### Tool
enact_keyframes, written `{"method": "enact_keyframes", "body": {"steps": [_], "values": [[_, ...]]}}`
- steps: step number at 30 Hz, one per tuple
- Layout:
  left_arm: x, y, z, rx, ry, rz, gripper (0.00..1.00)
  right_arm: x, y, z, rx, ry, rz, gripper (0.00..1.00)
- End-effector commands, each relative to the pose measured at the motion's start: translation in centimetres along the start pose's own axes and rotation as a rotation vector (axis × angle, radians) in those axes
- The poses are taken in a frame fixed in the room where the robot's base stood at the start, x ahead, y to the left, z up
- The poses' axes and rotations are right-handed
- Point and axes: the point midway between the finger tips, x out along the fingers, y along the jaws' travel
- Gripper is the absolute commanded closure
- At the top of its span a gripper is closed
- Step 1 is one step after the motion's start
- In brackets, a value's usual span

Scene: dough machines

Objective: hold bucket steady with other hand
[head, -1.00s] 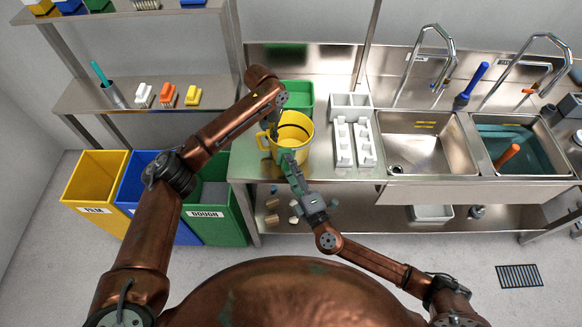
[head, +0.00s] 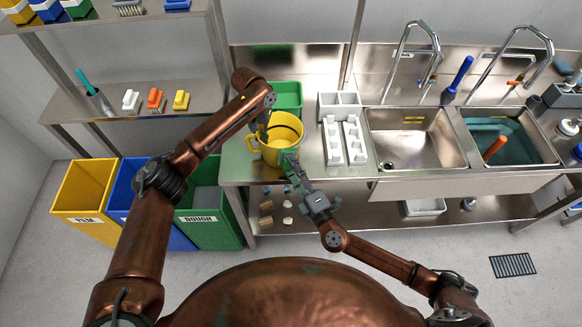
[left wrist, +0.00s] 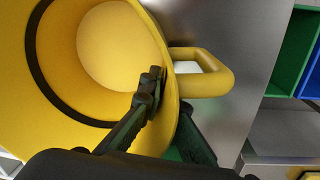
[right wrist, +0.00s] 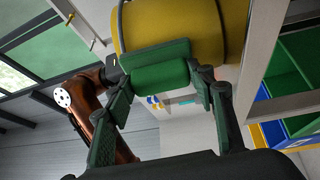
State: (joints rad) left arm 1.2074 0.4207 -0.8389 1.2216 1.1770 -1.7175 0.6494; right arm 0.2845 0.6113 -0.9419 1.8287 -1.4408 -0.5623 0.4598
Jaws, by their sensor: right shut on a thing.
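The yellow bucket (head: 283,152) stands upright on the steel counter, its handle (head: 251,143) on the left. My left gripper (head: 263,134) reaches down at its handle-side rim. In the left wrist view one finger is inside the bucket (left wrist: 70,40) and the other is outside, partly hidden by the wall; whether they pinch it is unclear. My right gripper (head: 289,160) is at the bucket's front. In the right wrist view it (right wrist: 160,85) is shut on a green block-like thing (right wrist: 155,68), in front of the bucket's yellow side (right wrist: 180,25).
A green bin (head: 287,96) stands behind the bucket. A white divided holder (head: 343,142) is to its right, then two sinks (head: 415,140). Yellow, blue and green waste bins (head: 210,222) stand on the floor at left. The shelf (head: 130,98) holds brushes.

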Motion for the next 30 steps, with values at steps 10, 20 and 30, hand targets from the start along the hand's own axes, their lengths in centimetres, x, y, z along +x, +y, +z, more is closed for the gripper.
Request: {"method": "enact_keyframes", "body": {"steps": [10, 20, 30], "values": [[0.0, 0.1, 0.0, 0.001, 0.0, 0.001, 1.0, 0.8, -0.1, -1.5, 0.002, 0.0, 0.0, 0.69], [0.0, 0.1, 0.0, 0.001, -0.001, 0.001, 1.0, 1.4, -0.3, -3.0, 0.003, 0.0, 0.0, 0.69], [0.0, 0.1, 0.0, 0.001, -0.001, 0.001, 1.0, 1.4, -1.2, -3.2, 0.0, -0.001, -0.001, 0.69]]}}
